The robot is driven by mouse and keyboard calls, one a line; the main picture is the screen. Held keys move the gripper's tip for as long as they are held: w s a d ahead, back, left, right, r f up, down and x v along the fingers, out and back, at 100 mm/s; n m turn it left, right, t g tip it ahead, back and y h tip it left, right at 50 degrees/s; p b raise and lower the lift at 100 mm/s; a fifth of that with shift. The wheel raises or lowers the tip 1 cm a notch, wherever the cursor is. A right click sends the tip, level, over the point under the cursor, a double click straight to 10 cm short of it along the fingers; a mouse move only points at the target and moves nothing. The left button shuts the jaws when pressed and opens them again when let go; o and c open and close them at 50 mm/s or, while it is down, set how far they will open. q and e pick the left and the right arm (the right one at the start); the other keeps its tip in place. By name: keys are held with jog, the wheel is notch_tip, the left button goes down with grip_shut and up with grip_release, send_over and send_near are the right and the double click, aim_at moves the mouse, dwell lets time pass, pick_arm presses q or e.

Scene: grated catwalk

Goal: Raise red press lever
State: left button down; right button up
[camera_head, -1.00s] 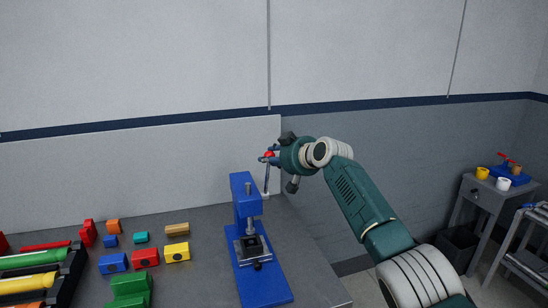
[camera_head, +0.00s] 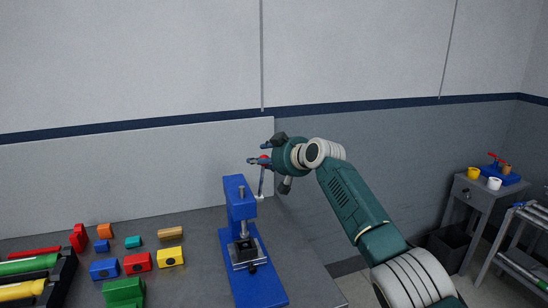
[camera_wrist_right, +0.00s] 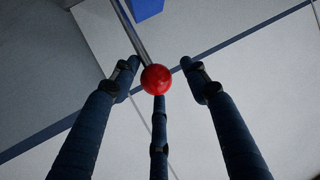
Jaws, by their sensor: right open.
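The blue press (camera_head: 234,192) stands upright near the right end of the grey table. Its thin metal lever (camera_head: 262,183) rises steeply behind the press head to a red ball knob (camera_head: 265,158). My right gripper (camera_head: 258,160) is at the knob, its fingers reaching left. In the right wrist view, the red knob (camera_wrist_right: 156,79) sits between the spread fingers (camera_wrist_right: 160,85), which are open around it; a gap shows on both sides. The third finger is behind the knob, and I cannot tell whether it touches. My left gripper is out of view.
Coloured blocks (camera_head: 138,262) and a dark rack of coloured tubes (camera_head: 66,277) lie on the table (camera_head: 200,225) to the left. A wall is behind. A side table (camera_head: 478,195) with cups and a black bin (camera_head: 450,246) stand at right.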

jog(key=v, duration=1.1)
jog(key=shift+s+r, duration=0.2)
